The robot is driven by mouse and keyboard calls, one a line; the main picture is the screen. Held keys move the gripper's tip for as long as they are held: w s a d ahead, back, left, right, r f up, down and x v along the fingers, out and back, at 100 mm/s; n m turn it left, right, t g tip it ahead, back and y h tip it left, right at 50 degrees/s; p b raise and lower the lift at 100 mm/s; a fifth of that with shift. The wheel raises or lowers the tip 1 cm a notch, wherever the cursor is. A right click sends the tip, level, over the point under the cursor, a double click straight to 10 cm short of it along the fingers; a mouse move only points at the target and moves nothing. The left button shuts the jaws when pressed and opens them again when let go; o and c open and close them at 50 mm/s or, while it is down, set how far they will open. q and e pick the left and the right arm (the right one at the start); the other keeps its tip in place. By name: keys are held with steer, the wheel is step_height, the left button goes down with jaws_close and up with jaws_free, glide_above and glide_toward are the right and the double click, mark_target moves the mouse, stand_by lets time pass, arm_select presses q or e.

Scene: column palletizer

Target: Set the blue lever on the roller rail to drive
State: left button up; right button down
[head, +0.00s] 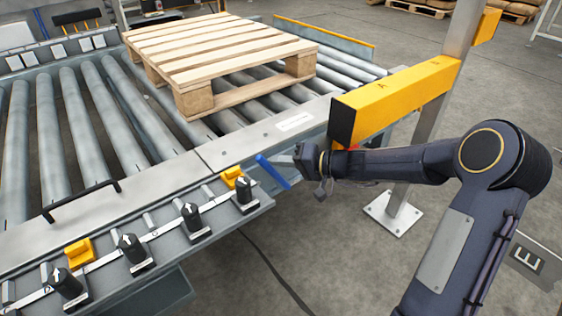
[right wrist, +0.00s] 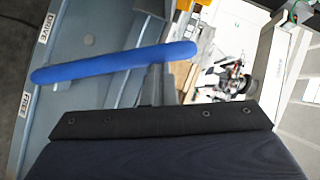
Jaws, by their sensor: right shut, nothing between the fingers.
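The blue lever (head: 272,172) sticks out at the side of the roller rail (head: 265,140), slanting down to the right in the head view. In the right wrist view the blue lever (right wrist: 115,63) crosses the upper left. Its left end lies between the DRIVE label (right wrist: 43,28) and the FREE label (right wrist: 26,104), nearer FREE. My right gripper (head: 281,158) is shut and empty, its tip close beside the lever's upper part. In the right wrist view my right gripper (right wrist: 154,82) reaches up to the lever; I cannot tell whether they touch. My left gripper is not in view.
A wooden pallet (head: 215,50) rests on the rollers. A yellow beam (head: 395,98) on a grey post (head: 412,150) stands close to my right forearm. Several black knobs (head: 190,215) and yellow blocks (head: 79,252) line the rail's near side.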

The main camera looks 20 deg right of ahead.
steer(key=shift+s+a+f, duration=0.15)
steer(key=shift+s+a, duration=0.1)
steer(key=s+d+p, duration=0.4)
steer(key=s+d, duration=0.5)
steer(key=d, duration=0.3)
steer(key=shift+r, duration=0.45)
